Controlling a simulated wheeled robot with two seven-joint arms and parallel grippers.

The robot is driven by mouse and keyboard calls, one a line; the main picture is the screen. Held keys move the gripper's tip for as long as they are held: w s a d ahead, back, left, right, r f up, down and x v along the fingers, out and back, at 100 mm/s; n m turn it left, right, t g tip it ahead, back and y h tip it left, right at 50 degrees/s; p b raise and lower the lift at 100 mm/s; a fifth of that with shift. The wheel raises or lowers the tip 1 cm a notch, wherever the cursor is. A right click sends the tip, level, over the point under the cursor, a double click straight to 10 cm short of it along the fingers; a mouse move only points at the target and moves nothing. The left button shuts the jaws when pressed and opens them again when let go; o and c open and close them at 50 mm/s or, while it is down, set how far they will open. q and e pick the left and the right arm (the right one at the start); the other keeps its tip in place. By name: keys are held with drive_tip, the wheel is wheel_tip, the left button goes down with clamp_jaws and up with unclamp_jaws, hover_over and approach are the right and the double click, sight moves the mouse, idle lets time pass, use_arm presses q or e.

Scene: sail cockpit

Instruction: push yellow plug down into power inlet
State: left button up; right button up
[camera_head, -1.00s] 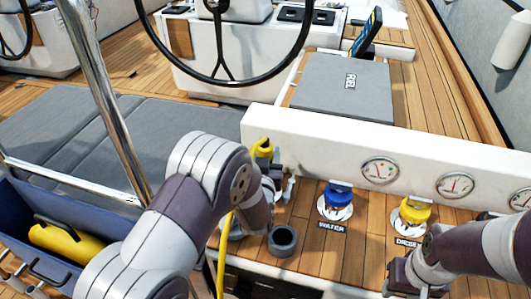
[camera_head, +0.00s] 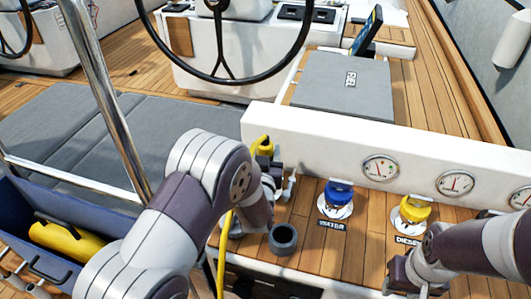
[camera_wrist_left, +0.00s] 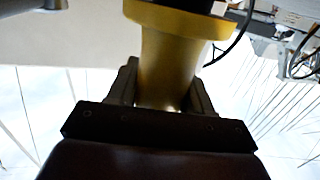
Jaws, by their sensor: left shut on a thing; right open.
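My left gripper (camera_head: 268,178) is shut on the yellow plug (camera_head: 263,147), above the wooden deck beside the white gauge wall. The left wrist view shows the plug's yellow body (camera_wrist_left: 165,62) between the two fingers (camera_wrist_left: 163,98). A yellow cable (camera_head: 222,250) hangs down by the left arm. A pale round base (camera_head: 236,228) shows partly behind that arm; I cannot tell whether it is the power inlet. The plug's lower end is hidden in the head view. My right gripper (camera_head: 414,287) is open at the bottom edge, below the diesel cap.
A dark grey ring (camera_head: 283,238) sits on the deck just right of my left arm. The blue water cap (camera_head: 338,193) and yellow diesel cap (camera_head: 414,208) stand further right. The white gauge wall (camera_head: 310,148) runs behind. A blue bin (camera_head: 22,225) holds a yellow item.

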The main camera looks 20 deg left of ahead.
use_arm(q)
drive_tip(key=shift+f+b, duration=0.55)
use_arm(e)
drive_tip(key=shift+f, duration=0.55)
use_arm(q)
drive_tip(key=o, duration=1)
drive_tip(key=shift+s, duration=0.1)
drive_tip(key=s, duration=0.3)
drive_tip(key=s+p, duration=0.1)
drive_tip(key=shift+s+d+r, duration=0.15)
drive_tip(key=shift+s+d, duration=0.1)
drive_tip(key=shift+d, duration=0.15)
drive_tip(key=s+d+p, duration=0.1)
drive_tip(key=s, duration=0.5)
drive_tip(key=shift+s, duration=0.15)
use_arm(e)
wheel_tip(320, 180, up, 2)
drive_tip(key=shift+r, duration=0.15)
use_arm(q)
drive_tip(key=shift+r, duration=0.1)
use_arm(e)
drive_tip(key=shift+s, duration=0.1)
